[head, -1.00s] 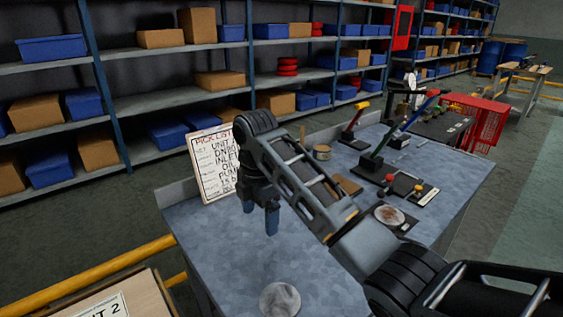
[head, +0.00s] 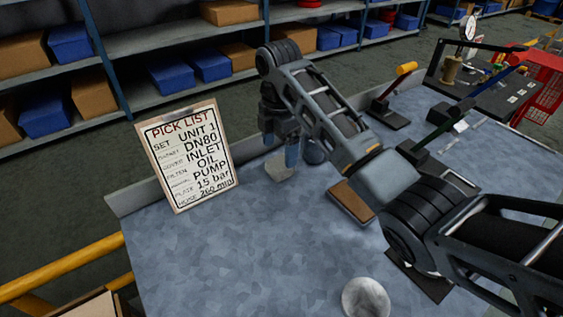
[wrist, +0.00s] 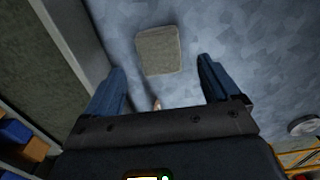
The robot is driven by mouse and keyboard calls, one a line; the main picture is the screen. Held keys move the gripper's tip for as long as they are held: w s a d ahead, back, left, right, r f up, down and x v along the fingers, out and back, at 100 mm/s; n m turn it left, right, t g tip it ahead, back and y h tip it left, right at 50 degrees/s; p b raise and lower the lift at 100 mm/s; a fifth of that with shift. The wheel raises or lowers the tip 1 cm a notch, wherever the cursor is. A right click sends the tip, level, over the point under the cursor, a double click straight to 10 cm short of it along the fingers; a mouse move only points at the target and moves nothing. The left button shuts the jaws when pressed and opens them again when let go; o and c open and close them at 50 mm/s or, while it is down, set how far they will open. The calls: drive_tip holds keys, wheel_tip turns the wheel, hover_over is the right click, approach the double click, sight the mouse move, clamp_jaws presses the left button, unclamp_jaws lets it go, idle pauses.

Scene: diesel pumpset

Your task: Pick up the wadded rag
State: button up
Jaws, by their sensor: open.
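A small grey-beige piece with rounded corners, which looks like the rag (wrist: 159,50), lies on the blue-grey bench top. It also shows in the head view (head: 280,169), just below my gripper (head: 280,150). My gripper is open and points down at the bench. In the wrist view its two blue fingers (wrist: 161,75) stand wide apart, one on each side of the rag's near end. Nothing is between them in grip. The rag's far edge shows clear beyond the fingertips. I cannot tell the exact height of the fingertips above it.
A pick-list clipboard (head: 188,155) leans at the bench's left edge, close to my gripper. A brown block (head: 351,201) lies beneath my arm. A round grey disc (head: 366,297) lies at the front. Lever tools (head: 388,105) stand to the right. The front-left bench is clear.

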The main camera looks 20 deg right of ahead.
sight(280, 162)
drive_tip(key=shift+d+f+p, duration=0.1)
drive_tip(key=shift+f+p, duration=0.25)
drive_tip(key=shift+f, duration=2.4)
drive_tip(key=shift+c, duration=0.4)
drive_tip(key=c, duration=1)
drive_tip(key=shift+o, duration=0.2)
drive_tip(key=shift+r, duration=0.1)
wheel_tip(280, 162, up, 10)
drive_tip(key=shift+f+p, duration=0.1)
drive_tip(key=shift+p, duration=0.2)
